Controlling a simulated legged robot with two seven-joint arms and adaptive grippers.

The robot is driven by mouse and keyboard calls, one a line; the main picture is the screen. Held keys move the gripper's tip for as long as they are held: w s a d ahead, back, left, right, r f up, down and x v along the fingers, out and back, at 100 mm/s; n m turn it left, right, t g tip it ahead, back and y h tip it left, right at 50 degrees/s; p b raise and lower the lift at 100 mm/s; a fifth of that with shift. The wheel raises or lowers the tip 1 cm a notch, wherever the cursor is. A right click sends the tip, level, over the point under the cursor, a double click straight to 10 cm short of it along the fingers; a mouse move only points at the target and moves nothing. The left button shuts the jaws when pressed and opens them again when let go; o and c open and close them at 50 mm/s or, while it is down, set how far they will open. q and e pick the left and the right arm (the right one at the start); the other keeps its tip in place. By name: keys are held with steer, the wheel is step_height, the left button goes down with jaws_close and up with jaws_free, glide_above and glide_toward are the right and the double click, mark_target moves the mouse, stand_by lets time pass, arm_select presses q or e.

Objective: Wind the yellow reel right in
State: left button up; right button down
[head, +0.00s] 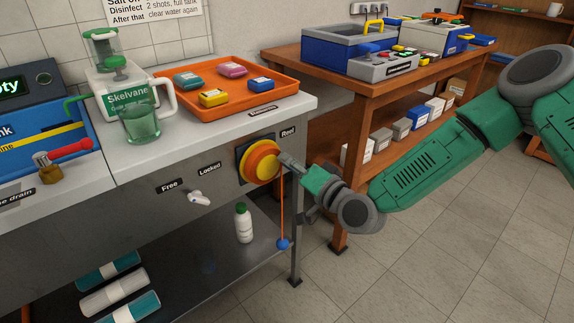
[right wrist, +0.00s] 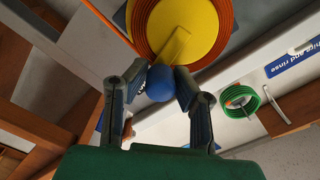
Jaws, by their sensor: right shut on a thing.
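The yellow reel (head: 262,160) with its orange rim is on the front of the grey bench, near the label "Reel". It also shows in the right wrist view (right wrist: 196,22), with a yellow crank bar ending at a blue knob (right wrist: 160,84). My right gripper (head: 285,160) is at the reel's front, its fingers shut on the blue knob. An orange cord (head: 282,205) hangs from the reel with a blue ball (head: 282,243) at its lower end, above the lower shelf's edge. A white lever (head: 200,198) sits below the labels "Free" and "Locked"; I cannot tell its setting. My left gripper is not in view.
An orange tray (head: 283,103) with several coloured blocks and a jug (head: 125,95) stand on the bench. A white bottle (head: 243,222) stands on the lower shelf. A wooden table (head: 395,88) stands behind my right arm.

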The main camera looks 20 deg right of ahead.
steer(key=m+b, duration=0.1)
steer(key=m, duration=0.1)
steer(key=f+m+b, duration=0.2)
steer(key=m, duration=0.1)
steer(key=shift+w+d+f+m, duration=0.1)
steer(key=shift+d+f+m, duration=0.1)
steer(key=shift+d+m, duration=0.1)
steer(key=shift+a+f+m+b, duration=0.1)
steer(key=shift+f+m+b, duration=0.2)
steer(key=shift+m+b, duration=0.5)
steer(key=shift+a+f+m+b, duration=0.1)
steer(key=shift+f+m+b, duration=0.25)
steer(key=shift+m, duration=0.85)
steer(key=c, duration=1.3)
jaws_free()
steer(key=shift+c, duration=0.2)
steer(key=shift+s, duration=0.2)
glide_toward(283, 170)
steer(key=v, duration=0.5)
